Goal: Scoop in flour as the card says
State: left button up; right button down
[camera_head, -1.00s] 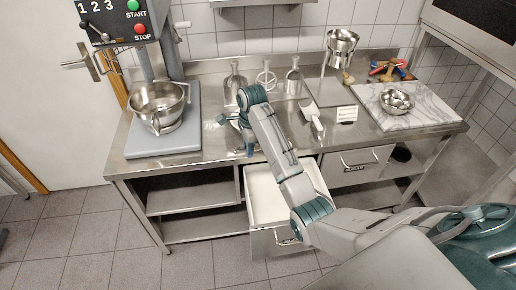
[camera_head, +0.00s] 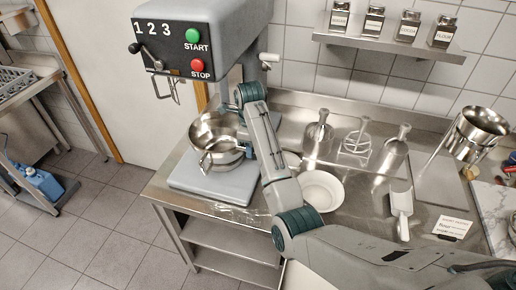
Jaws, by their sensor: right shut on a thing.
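The steel mixing bowl (camera_head: 207,133) stands under the mixer on its grey base. My right arm crosses the counter, and its gripper (camera_head: 243,122) is at the bowl's right side, mostly hidden behind my own arm. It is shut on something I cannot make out. A white bowl (camera_head: 322,188) stands on the counter, right of my arm. A white scoop (camera_head: 401,212) lies on the counter farther right. The card (camera_head: 452,228) lies beside it; its print is too small to read surely. Labelled jars (camera_head: 408,25) stand on the wall shelf. My left gripper is not in view.
The mixer (camera_head: 200,30) has START and STOP buttons. Two steel bottle-shaped items (camera_head: 318,138) and a mixer attachment (camera_head: 357,142) stand at the back of the counter (camera_head: 350,230). A steel container (camera_head: 478,133) is at the right. Bare counter lies around the scoop.

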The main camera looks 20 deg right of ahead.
jog(key=shift+s+d+r, duration=0.1)
jog(key=shift+s+d, duration=0.25)
jog(key=shift+s, duration=0.35)
jog(key=shift+s+d+f+t+y, duration=0.15)
jog(key=shift+s+d+t+y, duration=0.15)
jog(key=shift+d, duration=0.35)
jog(key=shift+s+d+f+t+y, duration=0.15)
jog(key=shift+d+y, duration=0.25)
jog(key=shift+d, duration=0.2)
jog(key=shift+s+d, duration=0.4)
jog(key=shift+s+d+r+t+y, duration=0.55)
jog(key=shift+d+r+y, duration=0.15)
jog(key=shift+d, duration=0.2)
jog(key=shift+s+d+r+t+y, duration=0.4)
jog(key=shift+s+d+r+y, duration=0.2)
jog(key=shift+d+y, duration=0.3)
jog(key=shift+s+d+r+t+y, duration=0.5)
jog(key=shift+d+r+y, duration=0.2)
jog(key=shift+d, duration=0.25)
jog(key=s+d+r+t+y, duration=0.3)
jog(key=s+d+y, duration=0.1)
jog(key=d, duration=0.3)
jog(key=shift+s+d+r+y, duration=0.25)
jog(key=shift+s+y, duration=0.1)
jog(key=shift+y, duration=0.15)
